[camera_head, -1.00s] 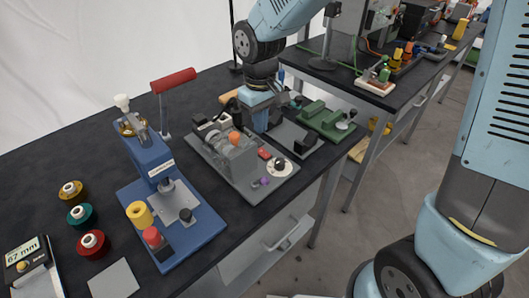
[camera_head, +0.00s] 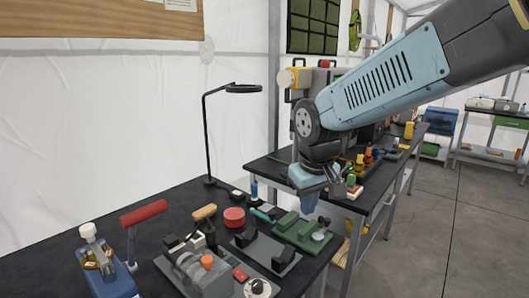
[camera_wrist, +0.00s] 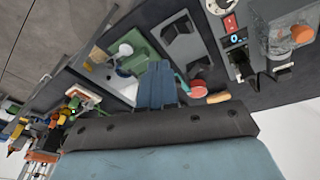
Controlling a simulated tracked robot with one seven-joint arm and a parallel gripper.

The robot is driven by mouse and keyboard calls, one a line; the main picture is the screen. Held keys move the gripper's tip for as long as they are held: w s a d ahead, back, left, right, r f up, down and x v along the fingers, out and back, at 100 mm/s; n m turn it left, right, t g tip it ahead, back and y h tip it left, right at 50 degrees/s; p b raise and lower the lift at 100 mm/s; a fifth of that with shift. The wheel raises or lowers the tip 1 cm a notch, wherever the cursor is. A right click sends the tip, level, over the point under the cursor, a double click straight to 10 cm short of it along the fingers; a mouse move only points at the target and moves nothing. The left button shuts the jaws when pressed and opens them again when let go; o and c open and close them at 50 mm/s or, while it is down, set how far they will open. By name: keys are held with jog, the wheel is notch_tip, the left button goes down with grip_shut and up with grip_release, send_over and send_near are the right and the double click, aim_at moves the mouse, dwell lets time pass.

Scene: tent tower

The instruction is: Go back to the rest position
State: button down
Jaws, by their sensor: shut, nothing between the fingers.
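My gripper (camera_head: 310,203) hangs from my blue arm above the right end of the near workbench (camera_head: 60,225) in the head view. It is shut and empty, and its blue fingers point down. In the wrist view my gripper (camera_wrist: 158,84) shows as a closed blue block over the bench. Beneath and left of it in the head view are the green fixture (camera_head: 300,231) and a dark grey fixture (camera_head: 266,255). The fingers appear to be clear of both.
A grey machine (camera_head: 205,272) with an orange knob and a blue press (camera_head: 106,275) with a red handle stand on the near bench. A black lamp (camera_head: 208,140) rises behind. A second bench (camera_head: 262,168) stands beyond. Open floor (camera_head: 430,230) lies to the right.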

jog(key=s+d+r+m+t, duration=0.1)
jog(key=s+d+r+m, duration=0.1)
jog(key=s+d, duration=0.3)
jog(key=s+d+r+m+t, duration=0.1)
jog(key=s+d+r+m, duration=0.2)
jog(key=d, duration=0.5)
jog(key=shift+s+d+r+t, duration=0.4)
jog(key=shift+s+r, duration=0.05)
jog(key=shift+s, duration=0.65)
jog(key=shift+a, duration=0.1)
jog(key=w+a+f+n+g, duration=0.25)
jog(key=w+a+n, duration=0.55)
jog(key=a+n, duration=0.55)
jog(key=a+f+n+g, duration=0.1)
jog(key=a+f+n, duration=0.3)
jog(key=a+n, duration=0.3)
jog(key=w+a+f+n+g, duration=0.1)
jog(key=a+f+n, duration=0.3)
jog(key=a+n, duration=0.3)
jog(key=shift+w+a+y, duration=0.3)
jog(key=shift+a+y, duration=0.1)
jog(key=shift+a, duration=0.2)
